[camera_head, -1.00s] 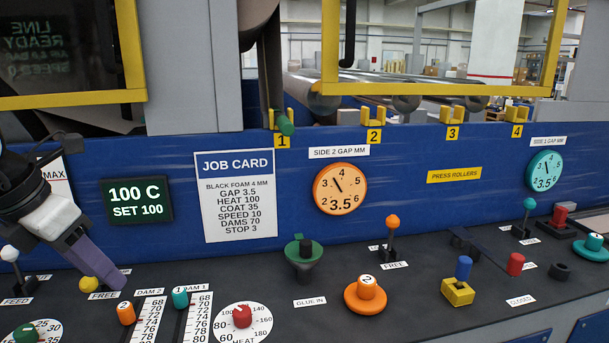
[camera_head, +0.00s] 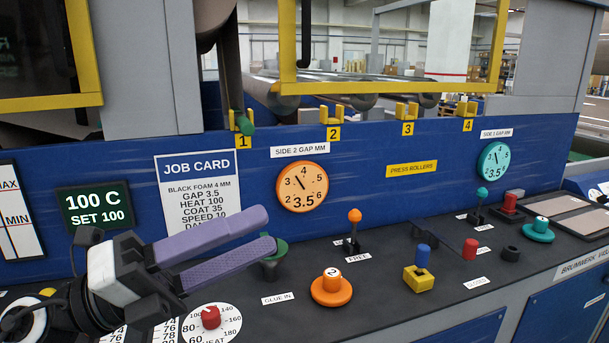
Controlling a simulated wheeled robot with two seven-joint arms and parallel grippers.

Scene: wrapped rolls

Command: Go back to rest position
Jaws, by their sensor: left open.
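My left gripper (camera_head: 268,231) reaches in from the lower left of the head view, above the black control deck (camera_head: 385,285). Its two purple fingers are apart and nothing is between them. The fingers point right, and their tips overlap the green knob (camera_head: 279,250) in the picture. I cannot tell whether they touch it. The gripper and wrist hide the lower part of the job card (camera_head: 198,190) and most of the DAM scales. My right gripper is not in view.
A red heat knob (camera_head: 211,317), an orange knob (camera_head: 331,287), an orange-topped lever (camera_head: 353,232), and blue (camera_head: 423,257) and red (camera_head: 470,248) pegs stand on the deck. The blue panel (camera_head: 370,200) with two gap dials rises behind. Yellow-framed guards are above.

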